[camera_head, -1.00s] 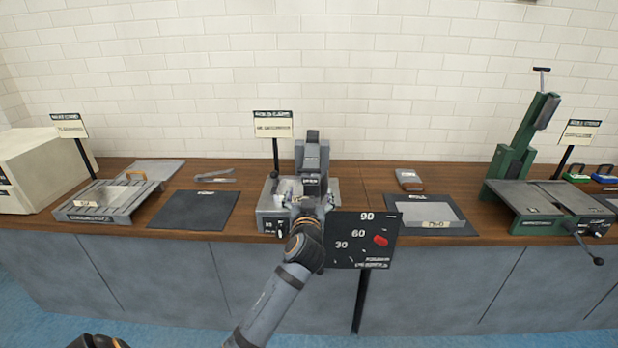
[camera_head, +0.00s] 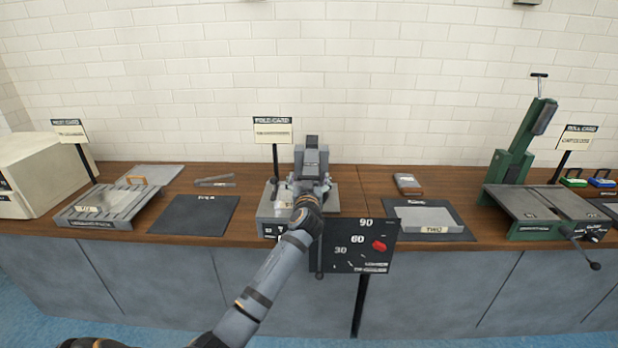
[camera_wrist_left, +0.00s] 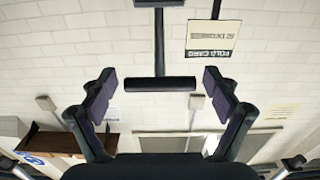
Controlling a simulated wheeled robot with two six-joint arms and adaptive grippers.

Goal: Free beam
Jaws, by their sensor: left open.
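The grey folding machine (camera_head: 265,226) stands at the middle of the bench, under the fold card sign (camera_head: 272,133). My left arm and wrist cover much of it. My left gripper (camera_wrist_left: 158,78) is open. In the left wrist view a dark crossbar (camera_wrist_left: 178,84) on a thin rod lies between its two fingers, with a gap on each side. The fingers are not closed on it. A dark rod (camera_head: 319,262) hangs in front of the angle panel; I cannot tell what it joins. The angle panel (camera_head: 345,262) reads 30, 60 and 90, with a red marker (camera_head: 380,245).
A black mat (camera_head: 195,215) and a slatted grey tray (camera_head: 100,216) lie to the left. A green press (camera_head: 525,160) stands far right with a crank handle over the bench edge.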

